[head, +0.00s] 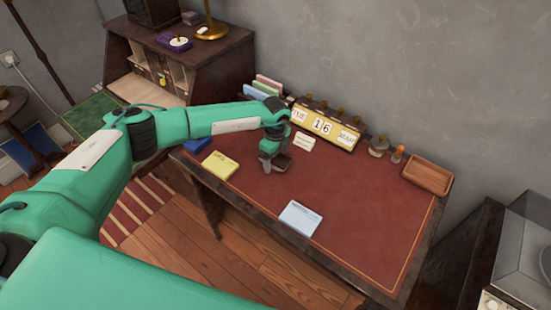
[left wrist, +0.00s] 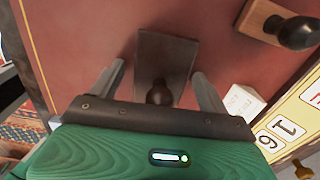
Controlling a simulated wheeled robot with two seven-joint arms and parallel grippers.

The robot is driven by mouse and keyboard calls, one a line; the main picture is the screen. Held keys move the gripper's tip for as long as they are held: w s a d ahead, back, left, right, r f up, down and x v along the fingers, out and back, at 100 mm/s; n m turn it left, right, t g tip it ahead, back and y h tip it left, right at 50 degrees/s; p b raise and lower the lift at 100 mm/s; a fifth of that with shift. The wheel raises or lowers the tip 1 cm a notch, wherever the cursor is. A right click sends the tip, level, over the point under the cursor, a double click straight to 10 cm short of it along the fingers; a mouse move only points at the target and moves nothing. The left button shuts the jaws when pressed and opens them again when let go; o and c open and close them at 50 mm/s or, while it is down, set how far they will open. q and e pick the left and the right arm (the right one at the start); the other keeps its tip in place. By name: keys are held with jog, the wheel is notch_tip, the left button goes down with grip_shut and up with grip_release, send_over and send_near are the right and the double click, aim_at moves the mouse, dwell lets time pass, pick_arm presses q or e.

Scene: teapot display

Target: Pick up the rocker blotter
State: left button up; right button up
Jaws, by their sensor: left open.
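The rocker blotter (left wrist: 168,55), which I take to be the dark block with a round dark knob, lies on the red desk top in the left wrist view. It sits between the two spread fingers of my left gripper (left wrist: 158,72), with the knob towards the palm. The fingers look apart from its sides. In the head view my left gripper (head: 268,163) is low over the desk, and the blotter (head: 283,163) shows partly beside it. My right gripper is not in view.
A wooden block with a black knob (left wrist: 285,28) stands nearby. A small white card (head: 304,141) and the calendar (head: 322,126) are close on the right. Yellow notes (head: 220,164), a pale pad (head: 300,218) and a wooden tray (head: 428,173) lie on the desk. Its right half is mostly clear.

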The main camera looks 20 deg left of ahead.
pick_arm(q)
jog(key=c, duration=1.2)
jog(key=shift+r, duration=0.15)
jog(key=shift+c, duration=0.2)
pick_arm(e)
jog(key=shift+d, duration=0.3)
